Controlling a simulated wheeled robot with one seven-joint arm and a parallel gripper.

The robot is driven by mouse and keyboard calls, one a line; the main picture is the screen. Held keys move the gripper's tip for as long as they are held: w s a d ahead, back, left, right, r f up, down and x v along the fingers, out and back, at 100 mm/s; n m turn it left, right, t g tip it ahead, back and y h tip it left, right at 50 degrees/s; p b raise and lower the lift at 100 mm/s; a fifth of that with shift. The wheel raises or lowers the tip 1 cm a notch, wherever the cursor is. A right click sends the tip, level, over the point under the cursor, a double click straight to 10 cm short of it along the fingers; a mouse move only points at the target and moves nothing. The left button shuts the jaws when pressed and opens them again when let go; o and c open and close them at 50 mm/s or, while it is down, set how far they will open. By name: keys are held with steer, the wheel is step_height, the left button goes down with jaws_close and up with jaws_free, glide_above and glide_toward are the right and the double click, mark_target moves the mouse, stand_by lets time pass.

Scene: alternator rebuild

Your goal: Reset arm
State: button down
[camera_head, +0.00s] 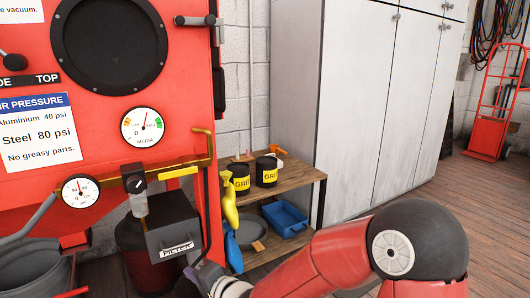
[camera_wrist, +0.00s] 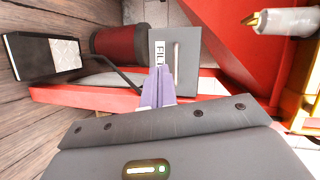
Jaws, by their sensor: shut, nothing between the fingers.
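My gripper (camera_wrist: 158,72) shows in the wrist view as two pale purple-grey fingers pressed together, with nothing between them. The fingertips lie in front of the grey box labelled FILTER (camera_wrist: 184,62); I cannot tell whether they touch it. In the head view my red arm comes in from the lower right and reaches left to the lower front of the red cabinet (camera_head: 103,100). The wrist end is just below and right of the FILTER box (camera_head: 173,236), and the fingers are hard to make out there.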

steer(key=s+d+r+n+h+p, duration=0.1)
steer(key=s+d+r+n+h, duration=0.3)
steer(key=d, duration=0.7)
steer(key=d+r+h, duration=0.2)
steer(key=d+h, duration=0.5)
steer(key=d, duration=0.4)
steer(key=s+d+r+n+g, duration=0.1)
steer(key=s+d+r+g, duration=0.1)
steer(key=s+d, duration=0.3)
steer(key=s+d+r+n+g+h+p, duration=0.1)
steer(key=s+d, duration=0.5)
steer(key=s, duration=0.7)
steer(key=shift+s+r+g, duration=0.25)
steer(key=shift+r+g, duration=0.15)
steer(key=shift+r, duration=0.4)
